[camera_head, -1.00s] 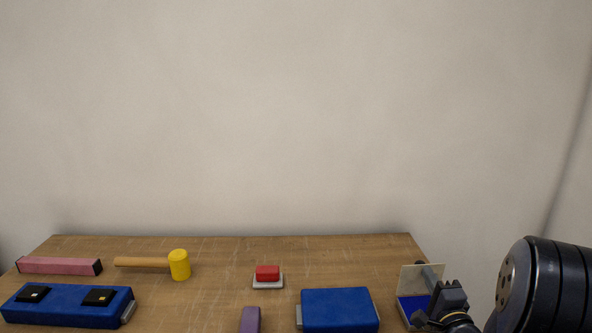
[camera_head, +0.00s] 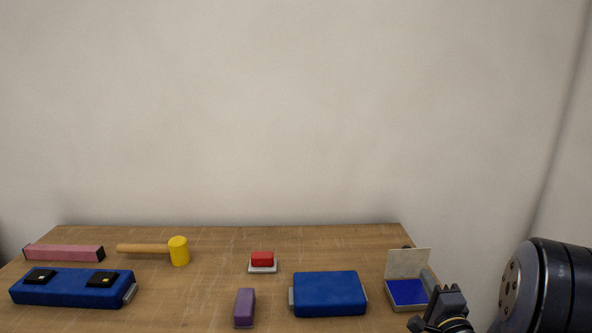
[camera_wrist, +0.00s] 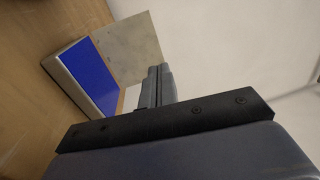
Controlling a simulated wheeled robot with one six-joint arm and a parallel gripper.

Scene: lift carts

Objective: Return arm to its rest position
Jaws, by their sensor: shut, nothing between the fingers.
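My gripper (camera_head: 450,296) is at the lower right of the head view, beside the table's right edge and in front of the small open box. In the wrist view its two fingers (camera_wrist: 157,85) are shut together with nothing between them. My dark arm link fills the lower right corner of the head view. The open box, with a blue inside (camera_head: 407,292) and a pale raised lid (camera_head: 408,263), stands at the table's right end. The box also shows at the left of the wrist view (camera_wrist: 92,75), apart from the fingers.
The wooden table (camera_head: 330,240) holds a blue case (camera_head: 329,294), a purple block (camera_head: 244,308), a red button on a pale base (camera_head: 262,259), a yellow-headed mallet (camera_head: 179,251), a pink bar (camera_head: 64,253) and a long blue box with black pads (camera_head: 70,290). A plain wall stands behind.

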